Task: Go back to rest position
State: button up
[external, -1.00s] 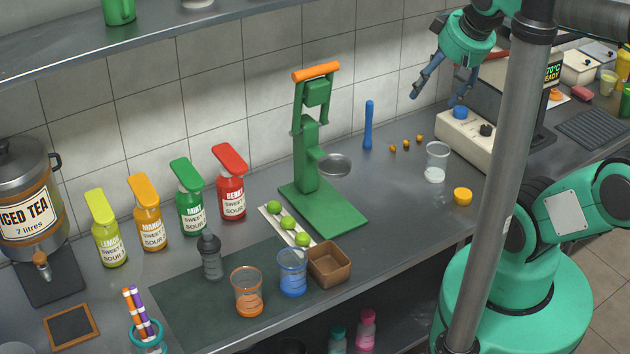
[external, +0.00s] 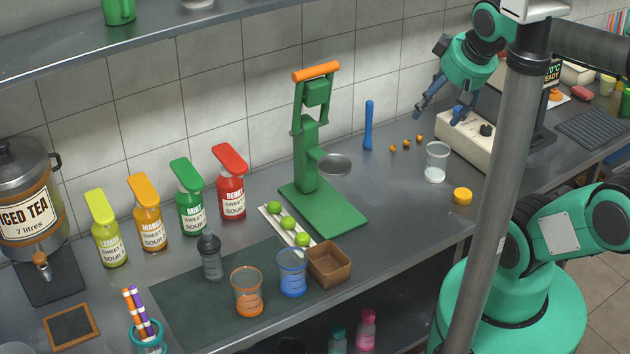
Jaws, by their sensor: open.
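My gripper (external: 438,108) is at the upper right in the external view. Its blue-grey fingers are spread and nothing shows between them. It hangs above the back of the counter (external: 395,208), near a cream box with knobs (external: 462,137); the right finger overlaps the box in the picture, and I cannot tell the gap. My green arm comes down from the upper right, partly hidden behind a grey post.
The grey post (external: 495,190) stands in front of my arm. Bottles and cups fill the left.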

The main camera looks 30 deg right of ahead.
jog(key=shift+f+b, duration=1.75)
jog(key=shift+f, duration=0.5)
